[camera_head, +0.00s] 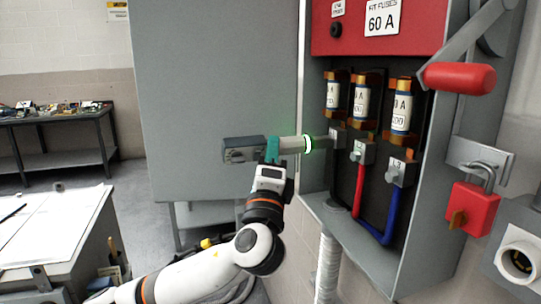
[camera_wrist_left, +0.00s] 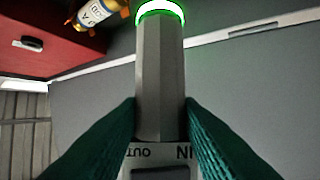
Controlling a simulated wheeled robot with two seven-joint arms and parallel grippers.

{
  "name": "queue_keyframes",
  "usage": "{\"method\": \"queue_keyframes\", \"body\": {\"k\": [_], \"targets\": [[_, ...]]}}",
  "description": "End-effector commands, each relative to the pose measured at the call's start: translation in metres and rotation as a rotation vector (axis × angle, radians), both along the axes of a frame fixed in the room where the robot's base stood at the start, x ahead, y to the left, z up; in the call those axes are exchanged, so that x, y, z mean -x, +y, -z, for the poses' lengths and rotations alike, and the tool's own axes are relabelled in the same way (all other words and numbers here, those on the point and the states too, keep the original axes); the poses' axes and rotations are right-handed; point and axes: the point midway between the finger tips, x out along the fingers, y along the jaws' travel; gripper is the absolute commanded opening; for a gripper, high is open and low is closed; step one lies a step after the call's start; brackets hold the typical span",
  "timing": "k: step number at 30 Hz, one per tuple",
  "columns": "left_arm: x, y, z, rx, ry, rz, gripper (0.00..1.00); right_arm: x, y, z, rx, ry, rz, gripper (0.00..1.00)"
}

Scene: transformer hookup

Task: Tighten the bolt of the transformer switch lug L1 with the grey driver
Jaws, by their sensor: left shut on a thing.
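The grey driver (camera_head: 290,144) lies roughly level, its tip pointing right into the open switch box. A glowing green ring circles its nose. My left gripper (camera_head: 272,150) is shut around the driver's body. In the left wrist view the teal fingers press both sides of the grey barrel (camera_wrist_left: 160,80), near the IN and OUT marks. Lug L1 (camera_head: 337,134) is the leftmost lug, below the left fuse. The driver's thin bit reaches to it; I cannot tell whether it is seated on the bolt. My right gripper is not in view.
Lug L2 (camera_head: 362,152) with a red cable and lug L3 (camera_head: 397,172) with a blue cable sit close to the right. Fuses (camera_head: 361,98) stand above. The box has a red-handled lever (camera_head: 458,77) and red padlock (camera_head: 474,208). A grey door panel (camera_head: 215,80) stands behind the driver.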

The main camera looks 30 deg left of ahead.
Motion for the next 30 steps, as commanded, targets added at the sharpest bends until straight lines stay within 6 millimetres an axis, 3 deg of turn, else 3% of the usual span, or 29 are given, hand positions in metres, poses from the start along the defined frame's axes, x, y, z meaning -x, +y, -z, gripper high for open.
{"method": "queue_keyframes", "body": {"k": [30], "targets": [[0.0049,0.0039,-0.0008,-0.001,-0.004,0.000,0.00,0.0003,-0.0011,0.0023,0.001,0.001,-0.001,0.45]]}}
